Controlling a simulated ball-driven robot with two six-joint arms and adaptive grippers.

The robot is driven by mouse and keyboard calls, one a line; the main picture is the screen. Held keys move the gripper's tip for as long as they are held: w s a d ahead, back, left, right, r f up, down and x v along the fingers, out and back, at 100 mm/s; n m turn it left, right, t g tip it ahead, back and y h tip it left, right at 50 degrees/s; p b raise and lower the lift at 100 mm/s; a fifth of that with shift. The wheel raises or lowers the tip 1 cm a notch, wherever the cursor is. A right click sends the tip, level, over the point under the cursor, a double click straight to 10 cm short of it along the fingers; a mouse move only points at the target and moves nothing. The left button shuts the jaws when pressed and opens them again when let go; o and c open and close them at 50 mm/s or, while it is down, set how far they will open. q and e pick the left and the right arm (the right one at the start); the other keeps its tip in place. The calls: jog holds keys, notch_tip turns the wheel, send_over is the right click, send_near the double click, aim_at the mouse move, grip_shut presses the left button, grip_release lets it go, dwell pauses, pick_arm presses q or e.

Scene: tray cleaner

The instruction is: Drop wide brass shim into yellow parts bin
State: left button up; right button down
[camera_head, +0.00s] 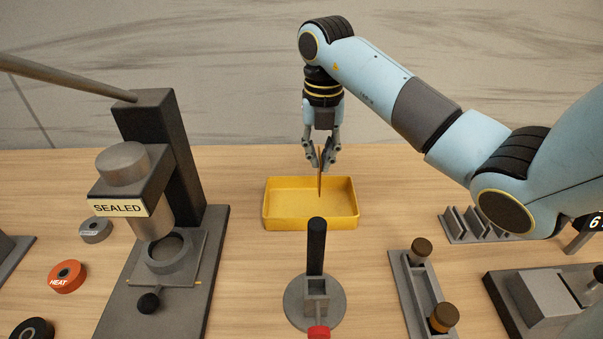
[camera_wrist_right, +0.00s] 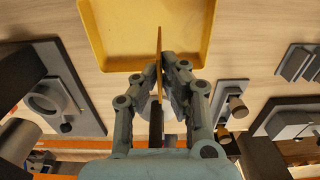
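The yellow parts bin (camera_head: 310,223) sits in the middle of the table, open at the top, and looks empty. My right gripper (camera_head: 321,168) is above the bin. It is shut on a thin brass shim (camera_head: 320,187), which hangs edge-on and upright between the fingertips. The shim's lower end is over the bin's inside. The right wrist view shows the shim (camera_wrist_right: 159,60) between the fingers, with the bin (camera_wrist_right: 205,60) beyond it. My left gripper is not in view.
A press-like station labelled SEALED (camera_head: 155,180) stands left of the bin. A round-based stand with a dark post (camera_head: 316,250) is in front of the bin. A grey holder with brown knobs (camera_head: 420,285) and a slotted rack (camera_head: 470,224) lie to the right.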

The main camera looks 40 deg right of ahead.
notch_tip(320, 180, down, 2)
jog(key=shift+s+b, duration=0.1)
jog(key=shift+b, duration=0.8)
notch_tip(320, 180, down, 4)
jog(key=b, duration=0.3)
jog(key=shift+r, duration=0.1)
jog(key=c, duration=2)
grip_release()
jog(key=o, duration=0.6)
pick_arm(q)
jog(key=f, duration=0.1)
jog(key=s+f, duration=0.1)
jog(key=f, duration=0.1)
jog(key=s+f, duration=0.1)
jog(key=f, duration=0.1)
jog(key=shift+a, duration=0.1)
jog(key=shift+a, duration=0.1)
